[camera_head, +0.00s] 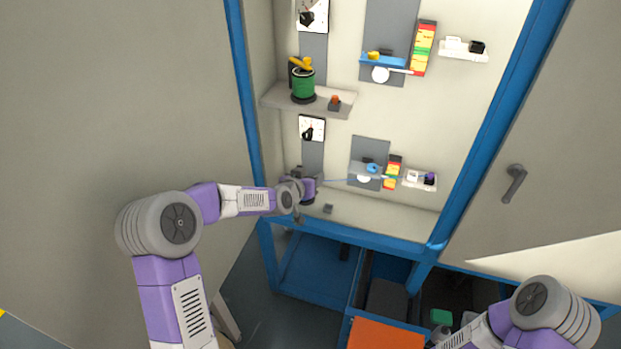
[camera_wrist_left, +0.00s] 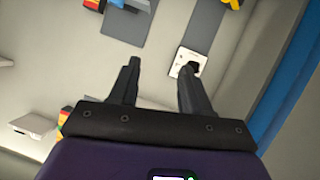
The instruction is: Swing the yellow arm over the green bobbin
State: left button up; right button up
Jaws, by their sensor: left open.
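The green bobbin (camera_head: 303,85) stands upright on a dark base on the upper left shelf in the head view. The yellow arm (camera_head: 301,63) is at the bobbin's top; whether it lies fully across it is too small to tell. My left gripper (camera_head: 310,188) is well below the bobbin, in front of the lower station, apart from both. Its fingertips are hard to make out there. In the left wrist view my left gripper (camera_wrist_left: 158,67) is open, with nothing between its fingers. A yellow piece (camera_wrist_left: 232,3) is cut by that view's top edge. My right gripper is out of view.
The upper shelf (camera_head: 340,100) juts out below the bobbin and carries a small dark block with an orange top (camera_head: 335,102). A white dial plate (camera_head: 312,128) is below the shelf. A blue post (camera_head: 245,90) bounds the left side. The wall between the shelves is mostly clear.

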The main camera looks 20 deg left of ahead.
pick_arm(q)
jog(key=shift+o, duration=0.2)
jog(key=shift+w+r, duration=0.1)
jog(key=m+t+y+p, duration=0.1)
jog(key=t+y+p, duration=0.15)
jog(key=t, duration=0.25)
send_near(306, 61)
jog(key=w, duration=0.2)
jog(key=shift+h, duration=0.45)
jog(key=w+p, duration=0.1)
jog(key=w, duration=0.1)
jog(key=w+p, duration=0.2)
jog(key=shift+a+r, duration=0.15)
jog(key=shift+a, duration=0.05)
jog(key=w+p, duration=0.2)
jog(key=p, duration=0.1)
jog(key=shift+d+r, duration=0.15)
jog(key=shift+w+p, duration=0.4)
jog(key=shift+p, duration=0.1)
jog(key=shift+f, duration=0.25)
grip_shut()
